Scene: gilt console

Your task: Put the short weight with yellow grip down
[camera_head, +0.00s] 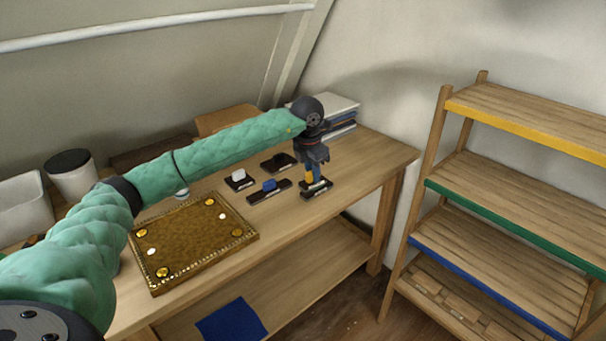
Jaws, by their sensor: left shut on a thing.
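The short weight with yellow grip (309,176) is at the right end of the wooden table, with its yellow grip upright over a dark base. My left gripper (314,170) points down over it and is shut on the yellow grip. The fingers hide part of the grip. The dark base is at or very close to the tabletop; I cannot tell if it touches. My right gripper is not in view.
Weights with a white grip (238,177), a blue grip (269,185) and a dark grip (279,161) stand to the left. A gilt board (190,245) lies at the front of the table (376,165). Books (342,104) lie behind my gripper. A shelf rack (437,148) stands right.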

